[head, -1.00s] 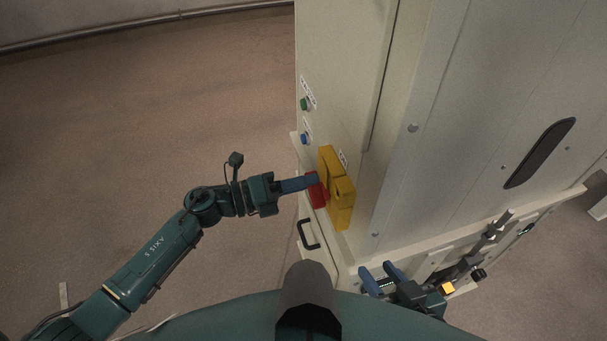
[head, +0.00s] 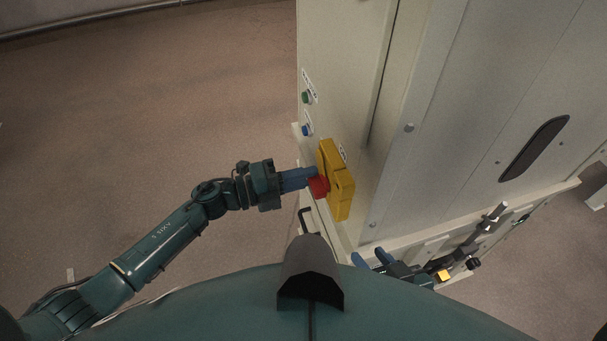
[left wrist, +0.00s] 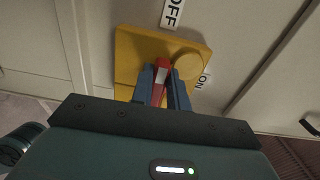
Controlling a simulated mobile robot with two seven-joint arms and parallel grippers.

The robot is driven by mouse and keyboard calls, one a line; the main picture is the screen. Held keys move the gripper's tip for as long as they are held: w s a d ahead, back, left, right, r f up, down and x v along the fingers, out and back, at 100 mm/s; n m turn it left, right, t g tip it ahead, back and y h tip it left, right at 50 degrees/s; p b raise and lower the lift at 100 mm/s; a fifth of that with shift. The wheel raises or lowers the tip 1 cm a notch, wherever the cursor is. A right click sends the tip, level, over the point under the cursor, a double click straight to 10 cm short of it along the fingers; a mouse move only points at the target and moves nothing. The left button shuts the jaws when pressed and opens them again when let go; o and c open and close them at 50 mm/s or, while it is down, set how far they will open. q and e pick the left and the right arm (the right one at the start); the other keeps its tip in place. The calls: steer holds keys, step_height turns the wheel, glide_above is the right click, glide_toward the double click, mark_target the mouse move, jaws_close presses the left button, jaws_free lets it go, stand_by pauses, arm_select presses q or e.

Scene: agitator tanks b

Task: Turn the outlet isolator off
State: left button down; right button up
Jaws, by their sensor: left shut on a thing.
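The outlet isolator is a yellow box (head: 339,186) with a red handle (head: 318,187) on the cabinet's front face. In the left wrist view the red handle (left wrist: 161,68) sits between my left fingers, on the yellow plate (left wrist: 128,50). An OFF label (left wrist: 172,12) is above the plate and an ON label (left wrist: 203,82) is at its right. The handle points roughly toward OFF. My left gripper (head: 314,180) is shut on the handle, its fingers partly hiding it. My right gripper (head: 369,260) is low at the right, away from the isolator; its fingertips are apart.
A green button (head: 306,98) and a blue button (head: 307,130) are on the same face, beyond the isolator. A black pull handle (head: 305,220) is below it. The cabinet side (head: 480,110) stands near my right arm. The floor (head: 150,120) at left is clear.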

arm_select(q)
steer(key=c, duration=1.4)
jaws_free()
steer(key=shift+o, duration=0.2)
steer(key=shift+a, duration=0.1)
steer(key=b+v, duration=0.1)
steer(key=v, duration=1.2)
